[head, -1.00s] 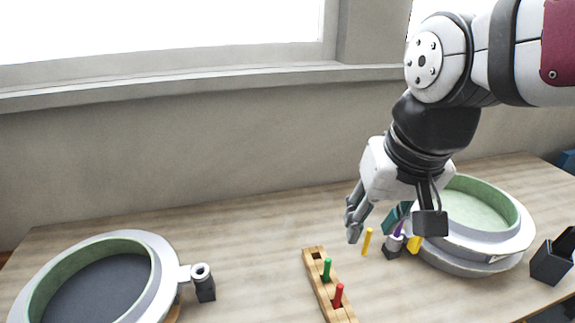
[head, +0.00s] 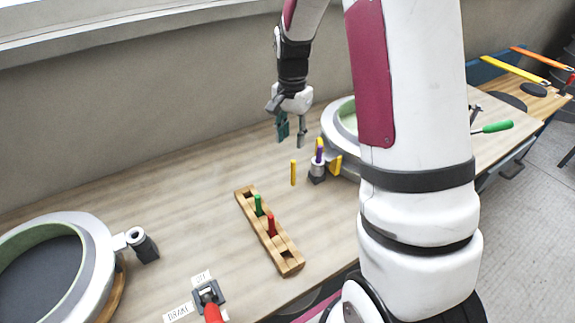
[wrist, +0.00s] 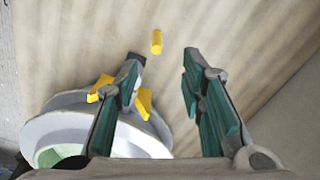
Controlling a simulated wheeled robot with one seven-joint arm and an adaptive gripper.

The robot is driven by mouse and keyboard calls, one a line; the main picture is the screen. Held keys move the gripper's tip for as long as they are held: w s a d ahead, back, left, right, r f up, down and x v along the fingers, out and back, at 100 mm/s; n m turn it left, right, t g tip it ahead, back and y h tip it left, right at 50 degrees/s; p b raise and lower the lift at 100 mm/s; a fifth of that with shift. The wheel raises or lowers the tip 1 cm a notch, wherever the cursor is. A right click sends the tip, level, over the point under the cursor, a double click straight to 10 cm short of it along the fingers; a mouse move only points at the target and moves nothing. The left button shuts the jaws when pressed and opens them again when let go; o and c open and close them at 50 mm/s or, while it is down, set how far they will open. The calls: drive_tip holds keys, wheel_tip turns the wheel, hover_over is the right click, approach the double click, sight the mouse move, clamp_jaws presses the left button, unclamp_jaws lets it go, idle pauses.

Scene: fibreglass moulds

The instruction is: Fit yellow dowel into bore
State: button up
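The yellow dowel (head: 293,172) stands upright, apparently on the bare table top, between the wooden rack and the right mould. It also shows in the wrist view (wrist: 156,42), just beyond and between my fingertips. My gripper (head: 291,136) is open and empty, above and behind the dowel in the head view, fingers pointing down. The left mould (head: 100,250) has a side lug with an open bore (head: 134,235). The right mould (head: 329,130) has a similar lug (head: 317,172) with a purple dowel (head: 319,151) in it. My arm hides much of the right mould.
The wooden rack (head: 262,241) holds a green peg (head: 258,205) and a red peg (head: 271,224), with empty holes. A yellow part (head: 336,164) is beside the right lug. The table between rack and left mould is clear.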

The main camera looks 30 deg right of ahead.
approach(293, 184)
drive_tip(key=shift+w+d+f, duration=0.1)
drive_tip(key=shift+w+f, duration=0.25)
drive_tip(key=shift+w, duration=0.2)
drive_tip(key=shift+s+f+p, duration=0.2)
drive_tip(key=shift+f+p, duration=0.4)
drive_tip(key=shift+f, duration=2.05)
clamp_jaws()
